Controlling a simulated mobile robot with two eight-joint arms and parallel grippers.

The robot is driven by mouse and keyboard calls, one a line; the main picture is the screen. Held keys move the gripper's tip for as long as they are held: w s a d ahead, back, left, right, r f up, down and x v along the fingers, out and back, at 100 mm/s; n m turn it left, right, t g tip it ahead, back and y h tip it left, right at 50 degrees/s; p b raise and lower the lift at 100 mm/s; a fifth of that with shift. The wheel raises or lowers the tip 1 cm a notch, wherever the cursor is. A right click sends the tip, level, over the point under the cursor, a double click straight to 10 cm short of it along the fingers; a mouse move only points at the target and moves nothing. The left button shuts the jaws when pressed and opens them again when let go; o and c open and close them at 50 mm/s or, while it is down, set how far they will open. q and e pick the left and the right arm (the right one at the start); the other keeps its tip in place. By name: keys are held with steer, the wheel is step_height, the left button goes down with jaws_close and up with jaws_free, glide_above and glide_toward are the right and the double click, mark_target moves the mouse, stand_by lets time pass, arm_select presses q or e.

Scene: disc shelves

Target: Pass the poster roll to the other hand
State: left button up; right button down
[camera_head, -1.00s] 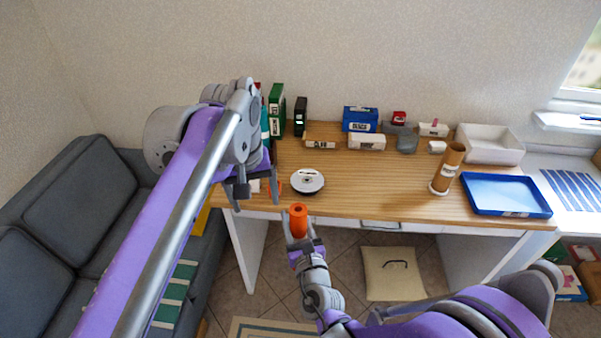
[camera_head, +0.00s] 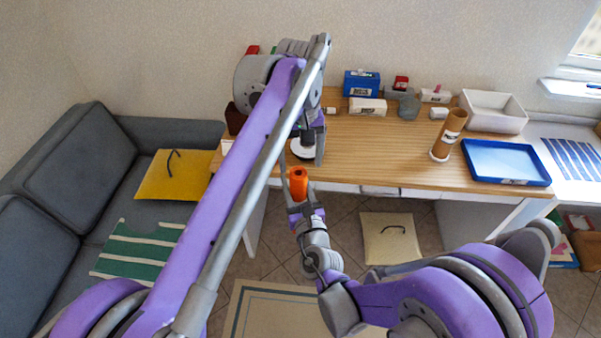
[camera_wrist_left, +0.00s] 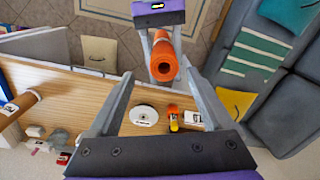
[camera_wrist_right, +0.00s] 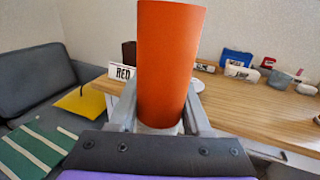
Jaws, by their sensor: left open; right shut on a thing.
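The poster roll is the orange tube (camera_head: 298,184), upright in front of the desk's front edge. My right gripper (camera_head: 303,208) is shut on its lower part. In the right wrist view the roll (camera_wrist_right: 167,60) rises between the fingers of that gripper (camera_wrist_right: 160,108). My left gripper (camera_head: 307,155) is open and empty, just above and behind the roll in the head view. In the left wrist view the roll's open end (camera_wrist_left: 165,68) faces the camera, around the gap between the open left fingers (camera_wrist_left: 160,80). Whether they touch it cannot be told.
The wooden desk (camera_head: 390,165) bears a brown tube (camera_head: 449,133), a blue tray (camera_head: 506,163), a white bin (camera_head: 493,110), several small boxes and a white disc (camera_wrist_left: 144,115). A grey sofa (camera_head: 60,170) stands at the left. The desk's front middle is clear.

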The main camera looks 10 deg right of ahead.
mark_target(301, 171)
arm_select(q)
step_height(301, 171, down, 6)
steer(key=shift+r, duration=0.15)
stand_by(0.3)
steer(key=shift+d, duration=0.1)
jaws_close()
arm_select(e)
steer(key=shift+c, duration=1.4)
jaws_free()
